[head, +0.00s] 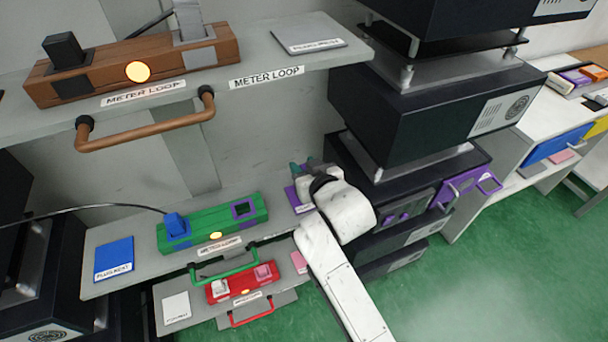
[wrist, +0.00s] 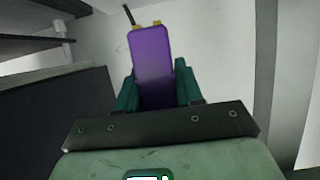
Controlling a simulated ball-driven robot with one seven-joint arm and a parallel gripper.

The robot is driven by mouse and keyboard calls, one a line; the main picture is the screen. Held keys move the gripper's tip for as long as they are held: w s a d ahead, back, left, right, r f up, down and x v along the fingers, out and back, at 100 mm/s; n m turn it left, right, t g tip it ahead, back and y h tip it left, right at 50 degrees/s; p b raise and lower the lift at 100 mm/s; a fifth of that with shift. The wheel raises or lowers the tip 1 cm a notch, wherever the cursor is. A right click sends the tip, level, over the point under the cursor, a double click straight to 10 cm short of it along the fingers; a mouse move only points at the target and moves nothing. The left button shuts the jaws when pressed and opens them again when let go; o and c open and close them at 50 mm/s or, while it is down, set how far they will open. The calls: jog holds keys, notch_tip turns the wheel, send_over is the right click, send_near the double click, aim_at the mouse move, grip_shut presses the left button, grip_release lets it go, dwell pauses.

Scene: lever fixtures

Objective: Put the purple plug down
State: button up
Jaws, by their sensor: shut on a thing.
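The purple plug (wrist: 152,58) stands up between the teal fingers of my gripper (wrist: 157,88) in the wrist view, its metal prongs at the far end. In the head view my gripper (head: 302,170) is at the right end of the middle shelf, and the plug is not clearly visible there. A purple pad (head: 292,196) lies on the shelf just below and left of the fingers, partly hidden by my wrist. The green fixture (head: 212,225) to the left has an open purple-rimmed socket (head: 243,209) and a blue plug (head: 175,224) at its other end.
A blue rest pad (head: 114,258) lies at the shelf's left. A red fixture (head: 240,284) sits on a lower shelf. A wooden fixture (head: 135,65) with a copper handle (head: 150,141) is above. Dark stacked equipment (head: 420,110) stands close on the right.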

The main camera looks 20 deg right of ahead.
jog(key=shift+w+f, duration=0.4)
jog(key=shift+f, duration=0.05)
jog(key=shift+d+f, duration=0.1)
jog(key=shift+f, duration=1.55)
jog(key=shift+f, duration=0.2)
jog(key=o, duration=1)
jog(key=shift+r, duration=0.1)
jog(key=shift+r+p, duration=0.15)
jog(key=shift+p, duration=0.15)
jog(key=v, duration=1.2)
jog(key=shift+b, duration=0.3)
